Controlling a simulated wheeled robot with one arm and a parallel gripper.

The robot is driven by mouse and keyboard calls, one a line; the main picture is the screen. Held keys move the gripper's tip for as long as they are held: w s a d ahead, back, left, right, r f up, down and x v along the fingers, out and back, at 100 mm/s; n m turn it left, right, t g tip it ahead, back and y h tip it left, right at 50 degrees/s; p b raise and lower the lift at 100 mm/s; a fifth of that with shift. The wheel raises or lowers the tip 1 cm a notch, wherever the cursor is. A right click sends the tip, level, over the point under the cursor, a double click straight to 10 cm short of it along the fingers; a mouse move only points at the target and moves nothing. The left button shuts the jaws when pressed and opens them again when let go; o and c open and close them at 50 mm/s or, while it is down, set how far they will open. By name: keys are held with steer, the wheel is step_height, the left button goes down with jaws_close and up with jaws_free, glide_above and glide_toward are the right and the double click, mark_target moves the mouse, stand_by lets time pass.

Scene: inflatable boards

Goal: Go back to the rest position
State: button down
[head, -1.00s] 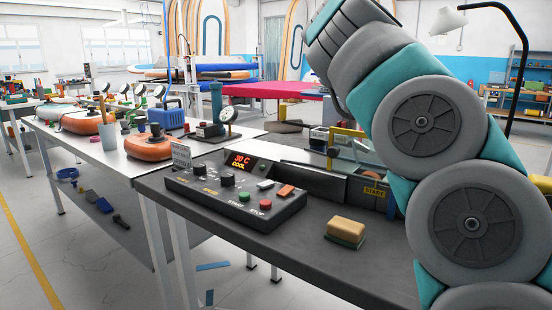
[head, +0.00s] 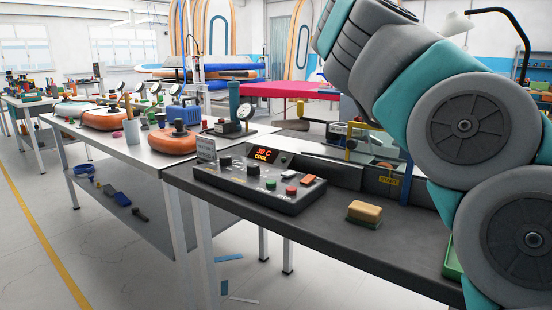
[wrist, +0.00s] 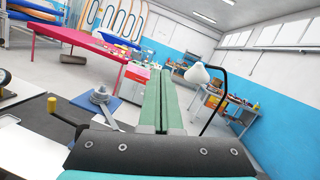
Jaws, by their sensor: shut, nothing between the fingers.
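My gripper (wrist: 162,85) shows in the wrist view as two long green fingers pressed together with nothing between them. It points out into the room, above the floor and away from the benches. In the head view my gripper is out of frame; only my grey and teal arm links show, rising on the right and bending to the upper middle. They hide part of the bench behind them.
A lamp (wrist: 199,74) and a pink table (wrist: 90,48) show in the wrist view. Open floor lies left.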

steer(key=s+a+n+t+y, duration=0.2)
steer(key=a+n+y, duration=0.5)
steer(key=a+n, duration=0.25)
steer(key=s+a+n+t+y, duration=0.2)
steer(key=a+n+y, duration=0.4)
steer(key=a+n, duration=0.3)
steer(key=s+a+f+n+g+y, duration=0.35)
steer(key=f+n, duration=0.35)
steer(key=f, duration=0.3)
steer(key=s+a+f+n+g+y, duration=0.2)
steer(key=a+f+n+g, duration=0.3)
steer(key=f, duration=0.6)
steer(key=s+d+f+n+g+h, duration=0.2)
steer(key=s+d+f+n+g, duration=0.3)
steer(key=f, duration=0.7)
steer(key=s+d+f+n+g+h, duration=0.1)
steer(key=s+d+f+g+h, duration=0.1)
steer(key=s+f, duration=0.8)
steer(key=s+d+f+g+h, duration=0.2)
steer(key=s+d+f+g, duration=0.2)
steer(key=s+d+f, duration=0.3)
steer(key=s+d+f+n+g+h, duration=0.1)
steer(key=s+d+f+g+h, duration=0.2)
steer(key=s+d+f, duration=0.4)
steer(key=s+f+g, duration=0.1)
steer(key=s+f, duration=0.3)
steer(key=s, duration=0.3)
steer(key=shift+d+f, duration=0.2)
steer(key=shift+d, duration=0.2)
